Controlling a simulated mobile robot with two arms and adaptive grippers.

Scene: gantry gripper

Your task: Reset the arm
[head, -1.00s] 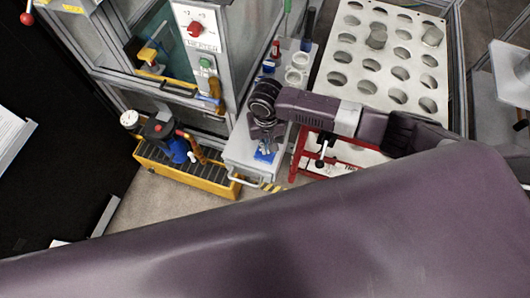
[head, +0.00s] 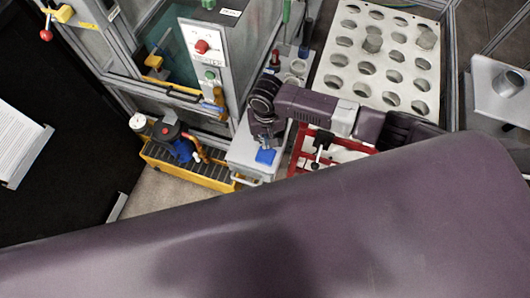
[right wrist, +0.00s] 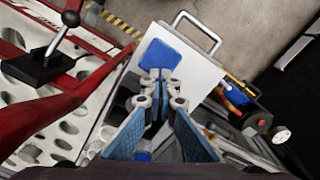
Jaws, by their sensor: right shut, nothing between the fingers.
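My right arm reaches across the head view from the right. Its gripper (head: 266,143) points down over the grey cart top, just behind a small blue pad (head: 265,156). In the right wrist view the right gripper's two blue-padded fingers (right wrist: 159,76) come together at the tips, shut with nothing between them. The blue pad (right wrist: 161,55) lies just past the fingertips on the pale cart top (right wrist: 190,75). I cannot tell whether the tips touch it. My left gripper is not in view.
A white board with round holes (head: 398,68) stands behind my right arm, with a red frame (head: 297,150) beside the cart. A yellow crate (head: 190,172) is left of the cart, below a glass-walled cabinet with a control panel (head: 205,55). Bare floor (head: 150,195) lies in front.

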